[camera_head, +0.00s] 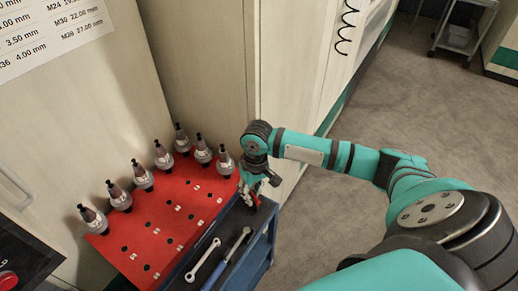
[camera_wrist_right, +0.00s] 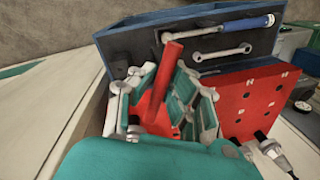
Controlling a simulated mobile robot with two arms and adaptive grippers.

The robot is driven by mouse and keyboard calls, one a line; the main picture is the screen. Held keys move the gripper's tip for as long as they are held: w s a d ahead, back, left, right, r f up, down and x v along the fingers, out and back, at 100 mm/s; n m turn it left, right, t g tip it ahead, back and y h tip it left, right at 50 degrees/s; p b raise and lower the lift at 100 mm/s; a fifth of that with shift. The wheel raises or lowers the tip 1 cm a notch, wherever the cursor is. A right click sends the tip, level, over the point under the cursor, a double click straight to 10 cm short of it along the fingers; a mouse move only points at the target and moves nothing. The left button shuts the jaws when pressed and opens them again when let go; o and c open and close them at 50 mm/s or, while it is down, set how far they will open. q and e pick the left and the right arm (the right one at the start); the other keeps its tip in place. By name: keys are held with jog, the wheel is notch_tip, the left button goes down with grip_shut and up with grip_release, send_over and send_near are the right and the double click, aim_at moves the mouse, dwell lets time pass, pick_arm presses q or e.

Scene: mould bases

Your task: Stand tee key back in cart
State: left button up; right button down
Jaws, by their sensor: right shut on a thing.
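My right gripper (camera_head: 262,180) is over the back right corner of the blue cart (camera_head: 262,250), at the edge of its dark tray. In the right wrist view its fingers (camera_wrist_right: 165,100) are shut around a red bar, the tee key (camera_wrist_right: 171,58), which sticks up tilted between them. The lower part of the key is partly hidden by the fingers, so I cannot tell whether it touches the cart. In the head view the gripper mostly hides the key. My left gripper is not in view.
The red panel (camera_head: 150,240) carries several tool holders (camera_head: 142,175) and rows of small holes. A ring spanner (camera_head: 203,260) and a blue-handled tool (camera_head: 232,252) lie in the dark tray. A pale cabinet (camera_head: 205,70) stands close behind; open floor (camera_head: 380,120) lies right.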

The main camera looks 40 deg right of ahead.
jog(key=w+d+r+p, duration=0.2)
jog(key=w+d+r, duration=0.1)
jog(key=w+d, duration=0.25)
jog(key=shift+m, duration=0.3)
jog(key=f+b, duration=0.2)
jog(key=w+f+b, duration=0.1)
jog(key=f+b, duration=0.2)
jog(key=shift+d+b, duration=0.1)
jog(key=shift+b, duration=0.25)
jog(key=shift+r, duration=0.1)
jog(key=shift+s+p, duration=0.1)
jog(key=shift+p, duration=0.5)
